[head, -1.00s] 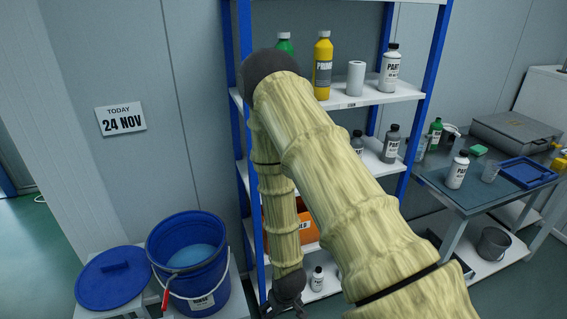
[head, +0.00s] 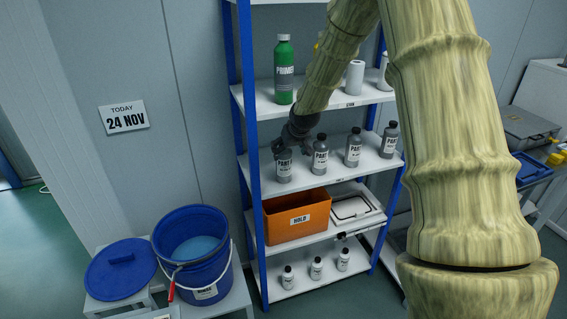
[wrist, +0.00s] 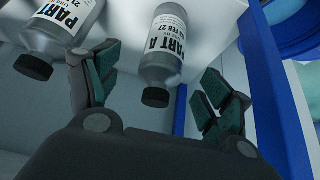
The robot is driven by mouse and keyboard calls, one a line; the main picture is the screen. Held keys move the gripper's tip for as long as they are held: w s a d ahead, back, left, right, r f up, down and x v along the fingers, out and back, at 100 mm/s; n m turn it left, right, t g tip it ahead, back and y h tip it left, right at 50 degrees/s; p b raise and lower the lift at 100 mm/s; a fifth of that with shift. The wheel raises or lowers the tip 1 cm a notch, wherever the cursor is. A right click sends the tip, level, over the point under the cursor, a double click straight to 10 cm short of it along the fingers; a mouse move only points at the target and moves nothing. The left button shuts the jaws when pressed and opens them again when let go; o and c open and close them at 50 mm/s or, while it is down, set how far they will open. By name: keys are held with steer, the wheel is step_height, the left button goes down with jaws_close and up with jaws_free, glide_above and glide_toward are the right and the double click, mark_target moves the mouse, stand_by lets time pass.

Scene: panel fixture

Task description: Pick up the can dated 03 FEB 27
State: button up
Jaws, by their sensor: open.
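Several grey cans with black caps stand in a row on the middle shelf. The leftmost can (head: 283,166) is beside my gripper (head: 291,141). In the wrist view this PART A can (wrist: 164,45) shows between the two open fingers of my gripper (wrist: 160,88), with a gap on each side. Its label ends in FEB 27; the day looks like 02 or 03, too small to be sure. A second can (wrist: 62,28) is just outside the left finger there; it also shows in the head view (head: 320,156). Its date is cut off.
A blue shelf post (head: 246,130) stands close left of the leftmost can. A green PRIMER bottle (head: 284,72) is on the shelf above. An orange HOLD bin (head: 296,218) and a tray (head: 352,208) are below. A blue bucket (head: 193,245) stands at lower left.

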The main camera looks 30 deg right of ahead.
mark_target(286, 152)
steer(key=shift+w+p+x, duration=0.25)
steer(key=shift+p+x, duration=1.15)
steer(key=shift+x, duration=1.55)
steer(key=shift+w+f, duration=0.4)
steer(key=shift+f, duration=0.15)
steer(key=c, duration=1.3)
steer(key=shift+c, duration=0.7)
steer(key=shift+r, duration=0.15)
